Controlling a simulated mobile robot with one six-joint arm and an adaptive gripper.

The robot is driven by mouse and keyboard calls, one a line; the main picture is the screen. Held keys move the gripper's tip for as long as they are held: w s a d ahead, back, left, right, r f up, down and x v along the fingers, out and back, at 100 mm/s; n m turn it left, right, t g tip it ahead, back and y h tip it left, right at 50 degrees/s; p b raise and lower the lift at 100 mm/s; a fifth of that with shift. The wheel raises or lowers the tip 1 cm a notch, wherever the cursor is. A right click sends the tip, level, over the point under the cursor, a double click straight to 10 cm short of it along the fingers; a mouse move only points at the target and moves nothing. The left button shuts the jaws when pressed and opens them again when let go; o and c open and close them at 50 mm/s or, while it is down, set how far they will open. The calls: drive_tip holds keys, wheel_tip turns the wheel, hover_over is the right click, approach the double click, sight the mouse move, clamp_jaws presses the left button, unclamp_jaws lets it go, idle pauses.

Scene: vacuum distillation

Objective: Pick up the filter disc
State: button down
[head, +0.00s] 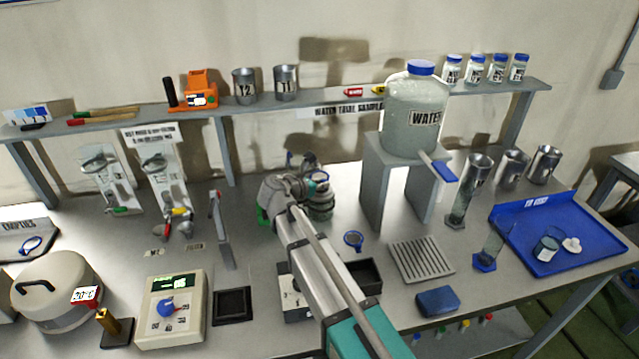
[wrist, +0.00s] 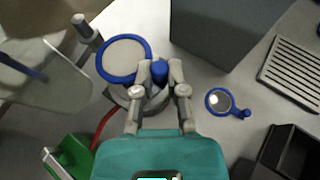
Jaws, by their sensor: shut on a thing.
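The filter disc (wrist: 124,58) is a pale round disc in a blue ring with a blue grip tab. My gripper (wrist: 160,70) is shut on that tab, with one finger on each side. The disc reaches out to the left of the fingers, over or just above a grey metal vessel (wrist: 150,106); whether they touch is unclear. In the head view the vessel (head: 321,205) stands behind my arm, which hides most of the gripper. A smaller blue-rimmed disc with a knob (wrist: 219,101) lies on the bench to the right, also visible in the head view (head: 353,239).
The grey stand (head: 383,195) under the water jug (head: 412,115) rises close to the right of my gripper. A slatted rack (head: 421,260) and a black open box (head: 363,275) lie nearer. A green part (wrist: 70,158) and red tube (wrist: 103,128) sit at lower left.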

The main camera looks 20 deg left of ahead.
drive_tip(key=s+d+r+p, duration=0.2)
drive_tip(key=s+r+p, duration=0.6)
drive_tip(key=s, duration=0.5)
drive_tip(key=shift+s+d+r+p, duration=0.2)
drive_tip(key=shift+r+p, duration=0.1)
drive_tip(key=shift+r, duration=0.4)
drive_tip(key=shift+w+a, duration=0.1)
drive_tip(key=shift+w, duration=0.05)
drive_tip(key=w+f+b, duration=0.2)
drive_tip(key=w, duration=0.4)
drive_tip(key=w+a+f+b, duration=0.1)
drive_tip(key=w+f+b, duration=0.2)
drive_tip(key=w, duration=0.3)
drive_tip(key=shift+w+a, duration=0.3)
drive_tip(key=shift+f, duration=0.1)
wheel_tip(320, 180, down, 7)
drive_tip(key=b, duration=0.7)
drive_tip(key=shift+r, duration=0.2)
